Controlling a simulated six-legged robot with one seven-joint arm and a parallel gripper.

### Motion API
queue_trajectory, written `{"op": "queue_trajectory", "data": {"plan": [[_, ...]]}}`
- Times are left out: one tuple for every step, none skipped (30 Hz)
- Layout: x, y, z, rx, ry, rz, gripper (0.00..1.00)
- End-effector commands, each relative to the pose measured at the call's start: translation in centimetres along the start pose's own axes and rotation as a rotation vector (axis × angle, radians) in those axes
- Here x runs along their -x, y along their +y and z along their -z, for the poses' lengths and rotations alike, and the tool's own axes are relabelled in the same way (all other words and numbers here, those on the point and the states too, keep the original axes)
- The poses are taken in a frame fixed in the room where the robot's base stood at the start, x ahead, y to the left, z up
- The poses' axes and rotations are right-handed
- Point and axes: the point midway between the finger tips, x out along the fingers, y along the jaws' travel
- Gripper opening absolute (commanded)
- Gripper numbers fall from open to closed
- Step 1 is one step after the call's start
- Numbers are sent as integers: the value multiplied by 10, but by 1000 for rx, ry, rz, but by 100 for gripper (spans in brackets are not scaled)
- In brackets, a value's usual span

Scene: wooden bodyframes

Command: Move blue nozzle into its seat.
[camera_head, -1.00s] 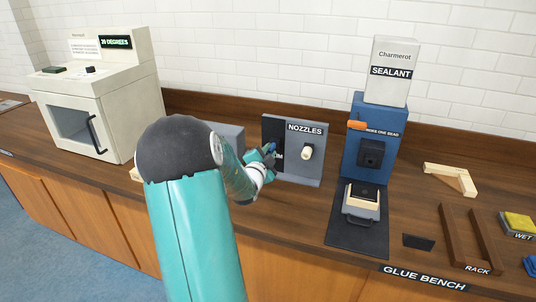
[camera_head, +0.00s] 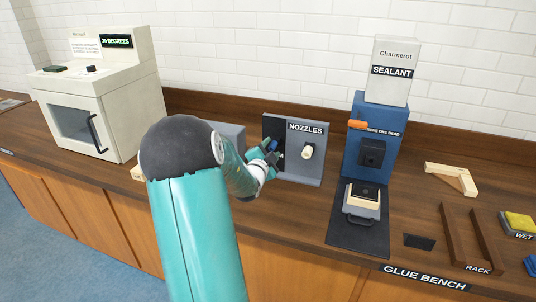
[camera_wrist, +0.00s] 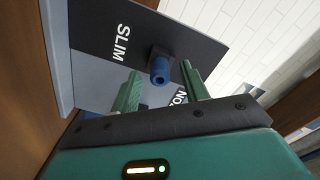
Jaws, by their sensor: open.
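The blue nozzle (camera_wrist: 160,68) is a short cylinder on a dark fitting on the panel labelled SLIM (camera_wrist: 105,40). It points out from the panel; whether it is fully seated there I cannot tell. In the head view the nozzle (camera_head: 274,145) is a small blue patch, mostly hidden by my gripper (camera_head: 272,153). My gripper (camera_wrist: 163,88) is open in the wrist view, with one green finger on each side of the line to the nozzle. A gap shows between each finger and the nozzle.
The nozzle board (camera_head: 304,168) also carries a cream nozzle (camera_head: 307,152) close to my gripper's right. A blue sealant dispenser (camera_head: 383,115) stands further right, with a wooden piece (camera_head: 361,200) below its head. A white oven (camera_head: 92,110) stands left.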

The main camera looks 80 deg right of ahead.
Motion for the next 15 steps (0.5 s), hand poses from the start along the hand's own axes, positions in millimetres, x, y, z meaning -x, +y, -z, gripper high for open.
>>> {"op": "queue_trajectory", "data": {"plan": [[3, 0, 0, -1, 0, 0, 45], [5, 0, 0, -1, 0, 0, 45], [9, 0, 0, -1, 0, 0, 45], [13, 0, 0, -1, -1, 0, 45], [17, 0, 0, -2, -2, 0, 45], [24, -1, -1, -2, -2, 0, 45], [30, -1, 0, -2, -2, 0, 45], [37, -1, -1, -2, -2, 1, 45], [46, -1, -1, -2, -4, 1, 45], [53, -1, -1, -1, -3, 1, 45], [59, -1, 0, -2, -2, 1, 45], [69, -1, -1, -2, -4, 0, 45], [75, -1, -1, -2, -4, 1, 45], [82, -1, 0, -2, -3, 1, 45], [91, -1, -1, -2, -4, 0, 45]]}}
